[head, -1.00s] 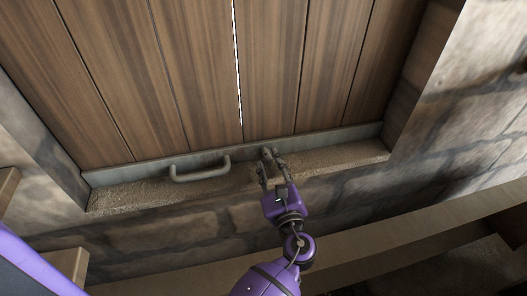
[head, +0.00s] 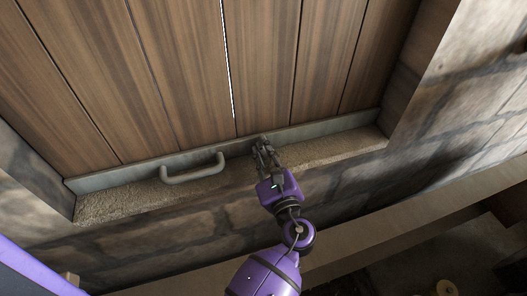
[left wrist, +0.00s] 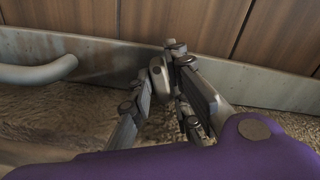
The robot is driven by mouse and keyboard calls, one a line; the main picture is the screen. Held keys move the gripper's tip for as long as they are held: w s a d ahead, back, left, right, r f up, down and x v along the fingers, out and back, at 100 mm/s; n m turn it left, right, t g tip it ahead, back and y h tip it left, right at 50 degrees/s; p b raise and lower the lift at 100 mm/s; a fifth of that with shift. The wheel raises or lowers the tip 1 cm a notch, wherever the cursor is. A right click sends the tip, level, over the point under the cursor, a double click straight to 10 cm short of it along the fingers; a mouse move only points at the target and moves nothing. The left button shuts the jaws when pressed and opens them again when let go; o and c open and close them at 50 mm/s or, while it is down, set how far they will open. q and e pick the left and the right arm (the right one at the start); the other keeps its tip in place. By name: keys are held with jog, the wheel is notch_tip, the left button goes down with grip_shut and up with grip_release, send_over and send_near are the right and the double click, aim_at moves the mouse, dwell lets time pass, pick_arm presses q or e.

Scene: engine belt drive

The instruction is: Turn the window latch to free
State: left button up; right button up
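The window latch (head: 262,140) is a small dark metal piece on the grey metal strip at the foot of the wooden shutter (head: 190,80). My left gripper (head: 264,152) reaches up to it from below, its fingers close together at the latch. In the left wrist view the latch's rounded end (left wrist: 158,75) shows between the two fingers (left wrist: 160,78), which look closed on it. The fingers hide part of the latch, and its exact angle is hard to tell. My right gripper is not in view.
A grey bar handle (head: 192,170) stands out from the strip left of the latch; it also shows in the left wrist view (left wrist: 40,72). A rough stone sill (head: 120,205) runs under the strip. Stone wall (head: 460,120) lies right and below, with a wooden ledge (head: 420,225) lower down.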

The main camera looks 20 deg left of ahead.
pick_arm(q)
grip_shut()
jog(key=shift+r+m+p, duration=0.3)
jog(key=shift+m+p, duration=0.4)
jog(key=shift+p, duration=0.15)
jog(key=shift+f, duration=0.15)
jog(key=o, duration=0.6)
grip_release()
jog(key=shift+w+f, duration=0.1)
jog(key=shift+c, duration=0.2)
notch_tip(320, 180, up, 10)
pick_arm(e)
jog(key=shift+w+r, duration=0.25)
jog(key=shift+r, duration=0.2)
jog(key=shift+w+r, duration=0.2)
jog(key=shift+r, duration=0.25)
